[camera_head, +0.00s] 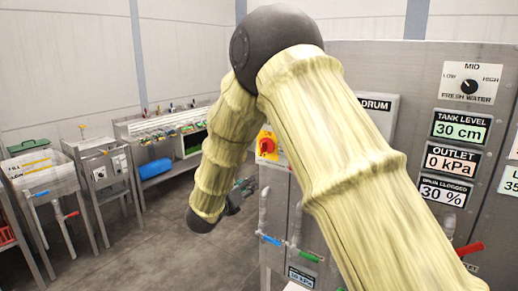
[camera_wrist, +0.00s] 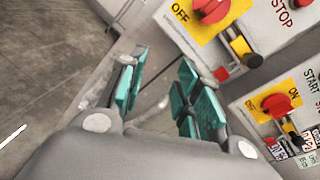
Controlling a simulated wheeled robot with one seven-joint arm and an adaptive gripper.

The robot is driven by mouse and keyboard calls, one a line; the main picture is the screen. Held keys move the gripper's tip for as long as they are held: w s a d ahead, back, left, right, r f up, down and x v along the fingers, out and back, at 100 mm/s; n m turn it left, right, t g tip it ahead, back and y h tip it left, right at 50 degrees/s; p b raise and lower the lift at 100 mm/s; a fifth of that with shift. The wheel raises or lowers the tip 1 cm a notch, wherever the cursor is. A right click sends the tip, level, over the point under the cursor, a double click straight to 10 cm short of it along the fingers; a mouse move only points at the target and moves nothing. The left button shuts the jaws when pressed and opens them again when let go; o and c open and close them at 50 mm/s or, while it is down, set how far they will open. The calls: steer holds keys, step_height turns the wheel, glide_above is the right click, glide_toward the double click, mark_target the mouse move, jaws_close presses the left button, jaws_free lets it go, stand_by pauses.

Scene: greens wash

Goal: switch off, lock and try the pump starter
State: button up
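Two red rotary switches on yellow plates show in the wrist view. The upper switch (camera_wrist: 210,8) has OFF beside it and red STOP lettering to its right. A yellow and black piece (camera_wrist: 240,46) hangs at its plate; I cannot tell if it is a padlock. The lower switch (camera_wrist: 278,105) has ON and START lettering near it, with tags below. Which is the pump starter is not readable. My gripper (camera_wrist: 160,92) is open and empty, its teal pads apart, left of both switches. In the head view my gripper (camera_head: 240,190) is beside the cabinet, below a red and yellow switch (camera_head: 267,145).
The steel cabinet (camera_head: 345,58) carries a FRESH WATER knob (camera_head: 469,87) and displays; OUTLET (camera_head: 453,160) reads 0 kPa. Pipes with blue (camera_head: 271,240) and green handles are low on its front. The floor between is clear.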

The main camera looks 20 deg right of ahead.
mark_target(261, 146)
step_height(261, 146, up, 11)
steer(key=a+m+g+h, duration=0.1)
steer(key=m+h, duration=0.1)
steer(key=m, duration=0.5)
steer(key=p+x, duration=0.4)
steer(key=x, duration=0.5)
steer(key=shift+w+r+p, duration=0.1)
steer(key=shift+w+p, duration=0.05)
steer(key=shift+p, duration=0.25)
steer(key=shift+w+d, duration=0.4)
steer(key=shift+d, duration=0.1)
jaws_close()
